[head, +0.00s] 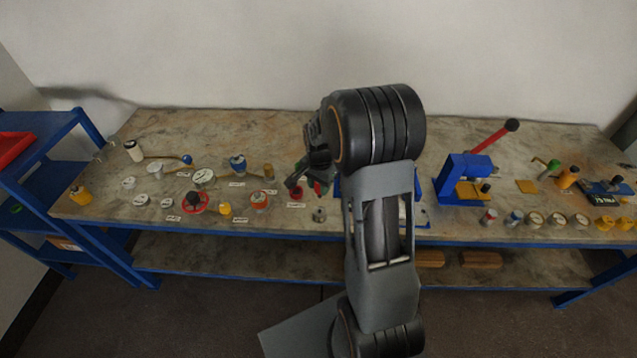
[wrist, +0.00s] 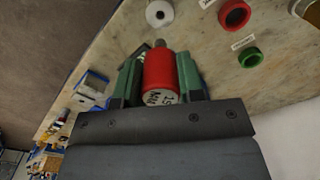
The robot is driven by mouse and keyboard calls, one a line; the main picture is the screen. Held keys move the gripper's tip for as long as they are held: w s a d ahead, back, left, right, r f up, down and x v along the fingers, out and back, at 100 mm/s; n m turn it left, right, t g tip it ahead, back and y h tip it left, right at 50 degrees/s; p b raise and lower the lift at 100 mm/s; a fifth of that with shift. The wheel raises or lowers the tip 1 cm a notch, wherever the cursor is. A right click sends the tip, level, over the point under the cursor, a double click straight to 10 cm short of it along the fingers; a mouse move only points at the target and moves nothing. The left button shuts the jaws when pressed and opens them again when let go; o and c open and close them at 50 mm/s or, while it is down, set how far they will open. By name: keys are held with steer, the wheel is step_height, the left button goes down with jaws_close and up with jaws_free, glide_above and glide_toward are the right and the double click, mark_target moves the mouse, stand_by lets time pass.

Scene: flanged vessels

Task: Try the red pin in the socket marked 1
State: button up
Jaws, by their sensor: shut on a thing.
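My gripper (wrist: 160,62) is shut on a red pin (wrist: 160,72) with a grey tip and a pale end cap bearing dark writing. The green fingers are on either side of it. In the head view my gripper (head: 306,180) is above the bench, left of my arm, and a bit of the pin (head: 318,188) shows. A red ring-shaped socket (wrist: 236,14) and a green one (wrist: 250,57) lie apart from the pin, to its right in the wrist view. The red one also shows in the head view (head: 296,193). I cannot read which socket is marked 1.
A grey round piece with a hole (wrist: 158,13) is just beyond the pin tip. The bench (head: 120,212) holds several knobs, caps and valves at left. A blue press (head: 463,178) with a red-handled lever stands at right. My arm hides the middle.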

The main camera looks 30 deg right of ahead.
mark_target(319, 197)
steer(key=shift+f+b, duration=2.3)
steer(key=shift+f, duration=0.6)
steer(key=shift+f+b, duration=0.6)
steer(key=shift+f, duration=0.1)
stand_by(1.1)
steer(key=shift+r+p, duration=0.55)
steer(key=shift+r, duration=0.2)
steer(key=shift+f+b, duration=0.7)
steer(key=shift+f, duration=0.15)
stand_by(1.7)
